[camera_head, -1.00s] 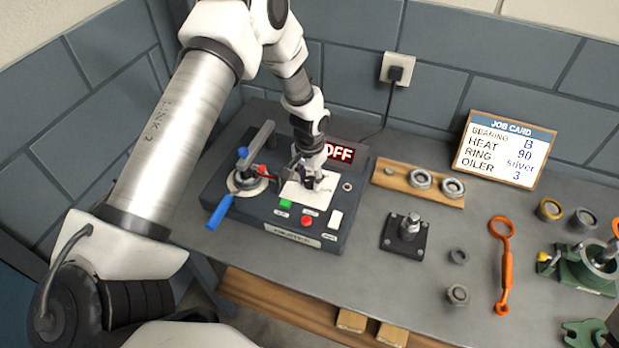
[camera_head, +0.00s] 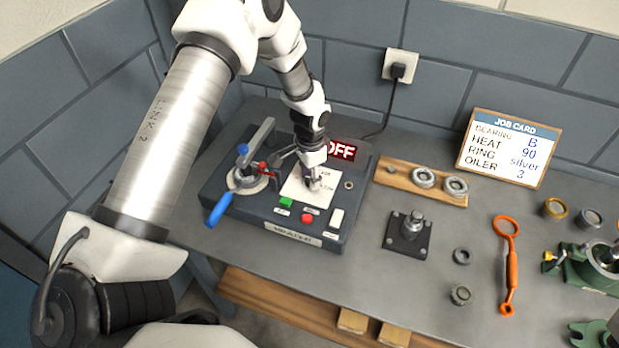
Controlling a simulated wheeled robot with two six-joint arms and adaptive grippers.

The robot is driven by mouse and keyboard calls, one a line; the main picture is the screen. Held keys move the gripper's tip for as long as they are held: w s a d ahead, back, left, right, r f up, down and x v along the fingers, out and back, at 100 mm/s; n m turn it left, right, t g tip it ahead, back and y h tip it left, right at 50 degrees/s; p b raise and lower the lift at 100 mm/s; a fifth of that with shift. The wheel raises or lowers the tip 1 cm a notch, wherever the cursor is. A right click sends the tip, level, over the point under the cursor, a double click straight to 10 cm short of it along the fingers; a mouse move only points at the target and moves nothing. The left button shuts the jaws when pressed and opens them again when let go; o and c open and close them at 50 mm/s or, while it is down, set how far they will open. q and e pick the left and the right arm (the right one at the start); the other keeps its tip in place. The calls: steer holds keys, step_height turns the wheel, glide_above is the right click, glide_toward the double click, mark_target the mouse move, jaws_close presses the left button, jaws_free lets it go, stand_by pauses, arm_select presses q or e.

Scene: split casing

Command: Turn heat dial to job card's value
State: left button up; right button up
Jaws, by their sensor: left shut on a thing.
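The heater (camera_head: 292,236) is a dark box with a white dial plate (camera_head: 303,196) on top, a green button, a red button and a white switch. Its display (camera_head: 341,151) shows red lettering that reads as OFF, partly covered by my arm. My left gripper (camera_head: 313,184) points down over the dial plate, shut on the heat dial, which it largely hides. The dial's setting cannot be read. The job card (camera_head: 508,149) leans at the back right and reads bearing B, heat 90, ring silver, oiler 3.
A blue-handled lever (camera_head: 219,209) stands at the heater's left. To the right are a wooden board (camera_head: 397,178) with rings, a black block with a post (camera_head: 408,234), an orange wrench (camera_head: 507,262) and a green fixture (camera_head: 587,265). A power cord runs to the wall socket.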

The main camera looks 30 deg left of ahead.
arm_select(q)
steer(key=m+b, duration=0.1)
steer(key=m, duration=0.5)
steer(key=shift+f, duration=0.2)
steer(key=m+b, duration=0.1)
steer(key=m, duration=0.5)
steer(key=shift+m, duration=0.4)
steer(key=o, duration=1.1)
steer(key=shift+w, duration=0.15)
steer(key=shift+o, duration=0.2)
